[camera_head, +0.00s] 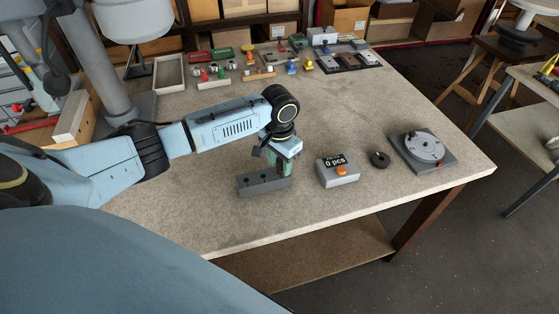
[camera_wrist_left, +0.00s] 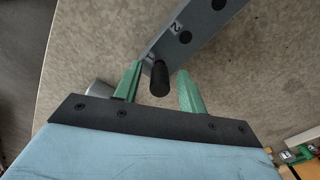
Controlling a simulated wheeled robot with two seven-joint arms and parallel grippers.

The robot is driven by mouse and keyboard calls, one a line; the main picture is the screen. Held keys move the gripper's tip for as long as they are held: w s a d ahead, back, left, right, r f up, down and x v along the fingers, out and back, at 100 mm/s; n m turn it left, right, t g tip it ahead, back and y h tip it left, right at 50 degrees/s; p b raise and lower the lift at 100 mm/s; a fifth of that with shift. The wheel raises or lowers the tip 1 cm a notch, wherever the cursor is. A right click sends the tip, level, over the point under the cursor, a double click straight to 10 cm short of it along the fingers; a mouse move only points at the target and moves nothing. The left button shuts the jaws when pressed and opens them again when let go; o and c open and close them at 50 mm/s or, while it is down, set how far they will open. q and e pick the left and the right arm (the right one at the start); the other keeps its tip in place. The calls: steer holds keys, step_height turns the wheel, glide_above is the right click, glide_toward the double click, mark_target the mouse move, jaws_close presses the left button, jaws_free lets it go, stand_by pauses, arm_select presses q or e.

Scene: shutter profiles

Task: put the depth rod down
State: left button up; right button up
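A grey block (camera_head: 258,184) with holes lies on the table below my left gripper (camera_head: 279,164). In the left wrist view the block (camera_wrist_left: 205,18) shows a row of dark holes and a number 2. A black rod (camera_wrist_left: 159,79), likely the depth rod, stands at the block's near end; whether it sits in a hole cannot be told. The green fingers of my left gripper (camera_wrist_left: 160,90) are on either side of the rod, with a visible gap on both sides. The gripper is open. In the head view the rod is hidden by the gripper. My right gripper is not in view.
A grey box with an orange button (camera_head: 341,171) and display reading 0 pcs stands right of the block. Beyond it are a black round piece (camera_head: 380,159) and a round dial fixture (camera_head: 424,148). Trays and small parts line the table's back. The front table is clear.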

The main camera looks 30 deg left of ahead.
arm_select(q)
steer(key=shift+r, duration=0.1)
step_height(320, 180, up, 12)
steer(key=shift+p, duration=0.3)
stand_by(0.6)
